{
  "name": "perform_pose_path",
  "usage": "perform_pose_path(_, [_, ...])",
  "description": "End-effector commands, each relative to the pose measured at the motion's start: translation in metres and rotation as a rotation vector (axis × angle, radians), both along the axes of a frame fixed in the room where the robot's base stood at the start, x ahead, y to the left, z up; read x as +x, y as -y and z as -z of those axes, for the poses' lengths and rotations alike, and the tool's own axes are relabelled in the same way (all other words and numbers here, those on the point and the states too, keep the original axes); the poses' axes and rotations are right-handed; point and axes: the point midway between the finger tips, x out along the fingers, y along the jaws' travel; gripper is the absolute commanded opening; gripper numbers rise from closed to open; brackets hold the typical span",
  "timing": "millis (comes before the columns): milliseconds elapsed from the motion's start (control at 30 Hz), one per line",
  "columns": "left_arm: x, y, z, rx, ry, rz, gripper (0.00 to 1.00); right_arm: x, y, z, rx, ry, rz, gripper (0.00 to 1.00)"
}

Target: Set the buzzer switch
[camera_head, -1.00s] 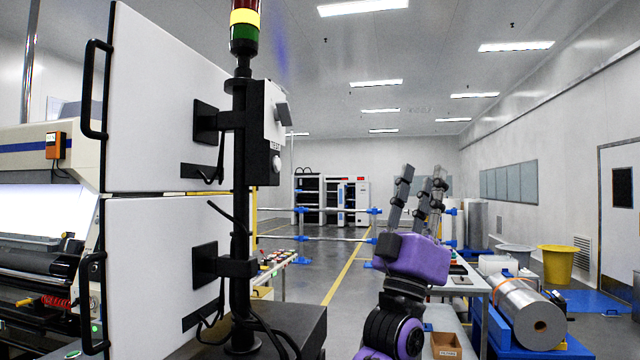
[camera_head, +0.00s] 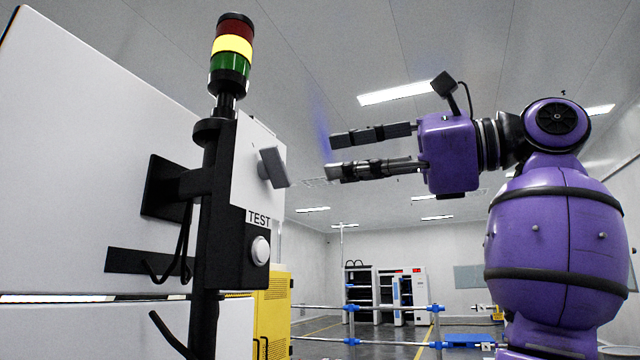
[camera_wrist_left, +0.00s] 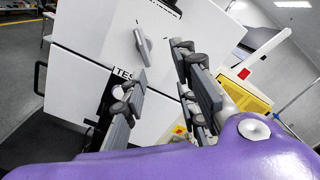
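The switch with a grey bar-shaped knob (camera_head: 273,167) sits on a white plate (camera_head: 247,178) on the black post-mounted box. The knob is tilted, its top leaning left. It also shows in the left wrist view (camera_wrist_left: 142,47). Below it are a TEST label (camera_head: 258,218) and a round white push button (camera_head: 260,250). My left gripper (camera_head: 332,154) is open and empty, right of the knob at about its height in the picture, fingers pointing left. A gap shows between fingertips and knob. In the left wrist view, the gripper (camera_wrist_left: 157,78) has its fingers apart. My right gripper is not in view.
A stack light (camera_head: 231,55) with its yellow band bright stands above the box. White cabinet panels (camera_head: 80,150) fill the left side. A yellow cabinet (camera_head: 272,310) and blue-jointed rails (camera_head: 390,308) stand behind. The space between fingertips and knob looks clear.

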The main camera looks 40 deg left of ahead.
Motion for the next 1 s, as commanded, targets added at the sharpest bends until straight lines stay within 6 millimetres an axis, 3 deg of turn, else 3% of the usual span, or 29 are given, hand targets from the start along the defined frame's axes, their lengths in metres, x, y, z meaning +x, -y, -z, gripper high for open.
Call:
perform_pose_path(167, [-0.008, -0.009, 0.003, -0.016, 0.051, -0.006, 0.27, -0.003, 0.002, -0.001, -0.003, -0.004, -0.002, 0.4])
perform_pose_path(367, [-0.019, -0.04, 0.003, -0.015, 0.049, -0.008, 0.27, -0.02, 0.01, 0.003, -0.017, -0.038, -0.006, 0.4])
perform_pose_path(600, [-0.028, -0.068, 0.003, -0.013, 0.047, -0.007, 0.27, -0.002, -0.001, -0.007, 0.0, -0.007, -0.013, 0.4])
perform_pose_path(967, [-0.028, -0.074, 0.004, -0.014, 0.043, -0.005, 0.27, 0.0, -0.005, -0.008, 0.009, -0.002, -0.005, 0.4])
perform_pose_path(1000, [-0.028, -0.074, 0.004, -0.013, 0.044, -0.005, 0.22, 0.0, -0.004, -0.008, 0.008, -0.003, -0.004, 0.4])
